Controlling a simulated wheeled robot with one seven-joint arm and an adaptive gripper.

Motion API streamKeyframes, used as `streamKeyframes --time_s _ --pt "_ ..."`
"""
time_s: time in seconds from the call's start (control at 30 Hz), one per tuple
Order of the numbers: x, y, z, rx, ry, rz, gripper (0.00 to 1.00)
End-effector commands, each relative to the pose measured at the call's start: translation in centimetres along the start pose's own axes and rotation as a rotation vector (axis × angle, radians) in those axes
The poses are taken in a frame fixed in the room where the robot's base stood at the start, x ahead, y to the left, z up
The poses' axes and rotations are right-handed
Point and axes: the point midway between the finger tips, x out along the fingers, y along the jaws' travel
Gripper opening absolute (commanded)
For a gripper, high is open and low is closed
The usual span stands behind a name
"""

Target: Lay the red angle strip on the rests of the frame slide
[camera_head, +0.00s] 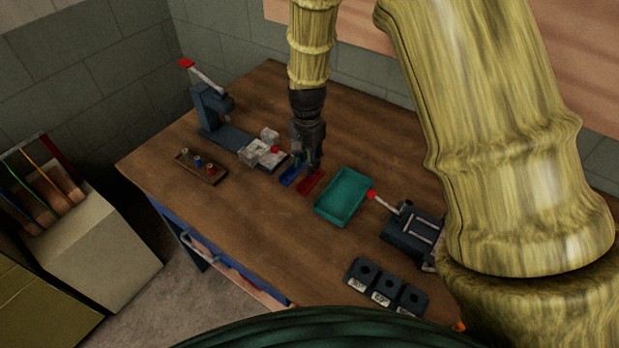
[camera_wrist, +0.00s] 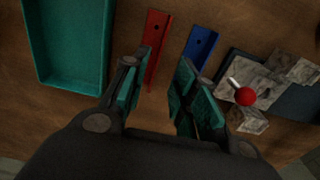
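The red angle strip (camera_head: 312,182) lies on the table beside a blue strip (camera_head: 291,176). In the wrist view the red strip (camera_wrist: 156,42) runs up from between my fingers, nearer the left one, and has a hole near its far end. My gripper (camera_head: 309,165) points down just above the strips. Its fingers (camera_wrist: 158,80) are open with nothing held between them. A fixture with pale grey blocks and a red knob (camera_wrist: 246,96) is to the right of the blue strip (camera_wrist: 202,42); it may be the frame slide, but I cannot see its rests clearly.
A teal tray (camera_head: 342,197) stands right of the red strip. A dark lever press (camera_head: 212,108) is behind the grey blocks. A small wooden rack (camera_head: 201,168) is at left. A second lever fixture (camera_head: 413,232) and dark labelled holders (camera_head: 387,286) are at right. The front-middle table is clear.

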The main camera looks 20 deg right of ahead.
Motion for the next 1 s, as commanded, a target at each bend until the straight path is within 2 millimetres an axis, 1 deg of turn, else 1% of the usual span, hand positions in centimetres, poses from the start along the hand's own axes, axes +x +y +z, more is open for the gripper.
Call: streamKeyframes --time_s 0.23,0.4,0.53,0.7,0.9,0.97,1.0 --pt "1.6 0.4 0.3 0.0 0.0 -0.001 0.29" --pt "3.5 0.2 0.2 0.0 -0.002 0.001 0.29" --pt "4.6 0.1 0.1 0.0 -0.002 0.002 0.29" --pt "5.0 0.1 0.1 0.0 -0.001 0.0 0.29" --pt "5.0 0.1 0.1 0.0 -0.001 0.0 0.29" --pt "5.0 0.1 0.1 0.0 -0.001 0.0 0.18" --pt "5.0 0.1 0.1 0.0 -0.001 0.0 0.1"
